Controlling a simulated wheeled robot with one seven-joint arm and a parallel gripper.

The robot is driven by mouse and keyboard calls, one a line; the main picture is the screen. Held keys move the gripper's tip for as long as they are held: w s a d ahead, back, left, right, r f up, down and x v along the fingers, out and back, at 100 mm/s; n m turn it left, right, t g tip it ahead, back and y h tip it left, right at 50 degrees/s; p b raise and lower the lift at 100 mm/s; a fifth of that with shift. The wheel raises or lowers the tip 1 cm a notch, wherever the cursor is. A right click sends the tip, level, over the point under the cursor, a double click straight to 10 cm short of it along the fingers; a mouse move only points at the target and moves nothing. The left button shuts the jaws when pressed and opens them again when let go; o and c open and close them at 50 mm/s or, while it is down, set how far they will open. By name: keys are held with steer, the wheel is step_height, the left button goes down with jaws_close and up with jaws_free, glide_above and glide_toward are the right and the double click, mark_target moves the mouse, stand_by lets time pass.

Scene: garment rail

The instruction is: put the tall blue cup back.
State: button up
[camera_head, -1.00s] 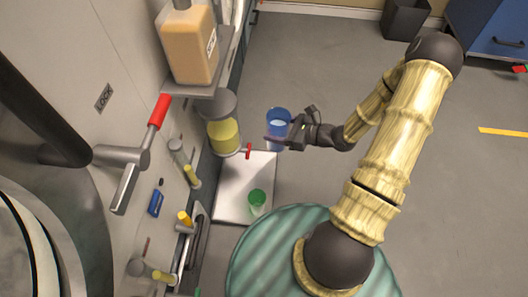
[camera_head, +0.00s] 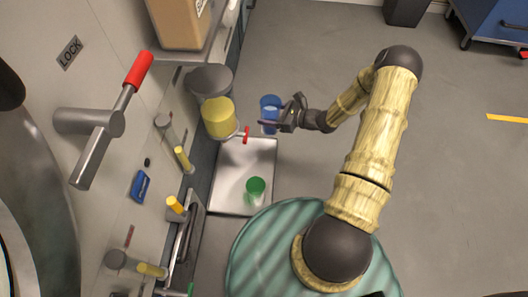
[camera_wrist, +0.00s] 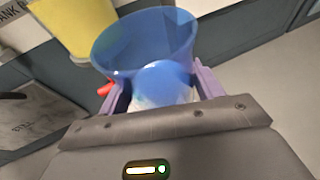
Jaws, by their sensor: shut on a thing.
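The tall blue cup (camera_head: 269,107) is see-through and upright in the head view, above the far right corner of a shallow tray (camera_head: 268,178). It also fills the middle of the wrist view (camera_wrist: 146,48), where its open rim faces the camera. My gripper (camera_head: 268,123) is shut on the blue cup, with purple fingers on either side of it in the wrist view (camera_wrist: 161,92). A green cup (camera_head: 255,188) stands in the tray. Whether the blue cup touches anything below is not clear.
A dispenser with yellow contents (camera_head: 219,118) and a red tap (camera_head: 246,134) hangs left of the blue cup. A wall panel with a red-handled lever (camera_head: 138,70) lies further left. Open grey floor (camera_head: 460,200) is at the right.

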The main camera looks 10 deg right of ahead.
steer(key=w+f+b, duration=0.3)
steer(key=f, duration=0.4)
steer(key=w+f+b, duration=0.3)
steer(key=w+f, duration=0.1)
steer(key=f, duration=0.2)
steer(key=shift+w+a+f, duration=0.15)
steer(key=shift+w+f, duration=0.1)
steer(key=shift+f, duration=0.15)
step_height(320, 180, down, 6)
steer(key=b, duration=0.4)
steer(key=shift+f, duration=0.1)
steer(key=shift+f+b, duration=1.3)
steer(key=shift+f, duration=0.6)
steer(key=shift+f, duration=0.1)
